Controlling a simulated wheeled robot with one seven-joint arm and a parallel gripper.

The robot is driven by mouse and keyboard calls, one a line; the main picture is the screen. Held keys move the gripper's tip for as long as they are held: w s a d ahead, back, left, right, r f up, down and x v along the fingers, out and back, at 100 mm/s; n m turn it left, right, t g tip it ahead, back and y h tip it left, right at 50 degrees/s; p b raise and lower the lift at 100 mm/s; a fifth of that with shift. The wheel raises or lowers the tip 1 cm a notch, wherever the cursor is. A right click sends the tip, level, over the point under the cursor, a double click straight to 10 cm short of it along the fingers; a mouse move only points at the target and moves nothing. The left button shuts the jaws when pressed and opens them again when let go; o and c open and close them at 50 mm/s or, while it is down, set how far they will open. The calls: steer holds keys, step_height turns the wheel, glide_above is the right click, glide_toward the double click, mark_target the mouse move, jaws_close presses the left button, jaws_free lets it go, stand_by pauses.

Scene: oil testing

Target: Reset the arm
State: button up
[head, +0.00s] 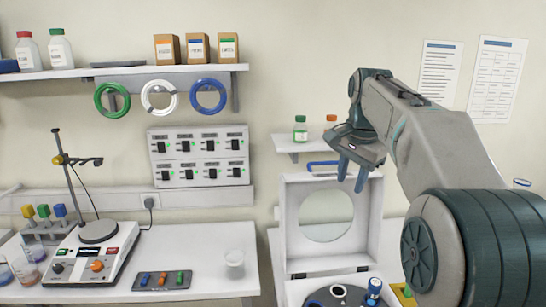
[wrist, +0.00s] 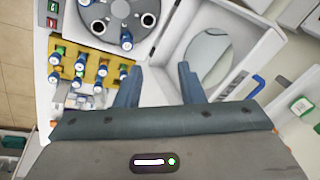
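My gripper (head: 352,176) is raised in front of the open white lid of a box-like machine, with its fingers pointing down. In the wrist view my gripper (wrist: 158,85) shows its two blue-grey fingers spread apart with nothing between them. The arm reaches in from the right of the head view. The machine's open lid (head: 293,215) has a round window and a blue handle. The grey rotor (wrist: 95,18) inside the machine holds a blue-capped vial (wrist: 127,42) and has dark round holes.
A yellow rack (wrist: 88,72) with several blue- and green-capped vials stands beside the rotor. A small wall shelf (head: 290,148) with a green-capped bottle (head: 300,130) is behind the lid.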

steer(key=s+a+f+n+b, duration=0.1)
steer(key=s+f+n, duration=0.4)
steer(key=s+f, duration=0.6)
steer(key=s+a+f+n+t+b, duration=0.1)
steer(key=s+f+n, duration=0.4)
steer(key=s+f, duration=0.6)
steer(key=s+b, duration=0.1)
steer(key=s, duration=0.3)
steer(key=shift+s+a+f+b, duration=0.3)
steer(key=shift+s+f+b, duration=0.05)
steer(key=shift+s+f, duration=0.05)
steer(key=shift+s, duration=0.1)
